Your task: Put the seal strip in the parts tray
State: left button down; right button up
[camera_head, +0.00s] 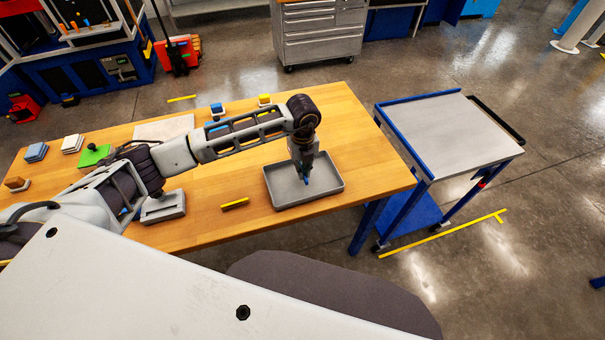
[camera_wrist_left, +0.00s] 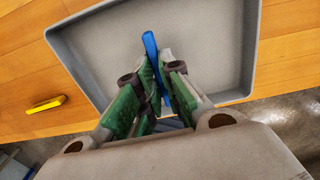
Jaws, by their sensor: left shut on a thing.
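The seal strip, a thin blue bar, is in my left gripper (camera_head: 306,175). In the left wrist view the seal strip (camera_wrist_left: 150,46) sticks out beyond the green-padded fingers of the left gripper (camera_wrist_left: 163,85), which are shut on it. The parts tray (camera_head: 331,194) is a shallow grey tray near the right end of the wooden table; its floor also shows in the left wrist view (camera_wrist_left: 215,50). My left gripper points down over the tray with the strip inside the rim's outline. I cannot tell whether the strip touches the tray floor. My right gripper is not in view.
A yellow bar (camera_head: 235,204) lies on the table (camera_head: 375,168) left of the tray, with a grey block (camera_head: 163,207) further left. Several small coloured blocks stand along the back and left. A grey-topped cart (camera_head: 450,135) stands right of the table.

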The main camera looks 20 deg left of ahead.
pick_arm(q)
jog(key=shift+f+p, duration=0.3)
jog(key=shift+f, duration=1.25)
jog(key=shift+f, duration=0.2)
jog(key=c, duration=1.6)
grip_release()
jog(key=shift+o, duration=0.2)
jog(key=shift+r, duration=0.15)
notch_tip(320, 180, up, 10)
jog(key=shift+r+b, duration=0.25)
jog(key=shift+b, duration=0.85)
jog(key=shift+r, duration=0.75)
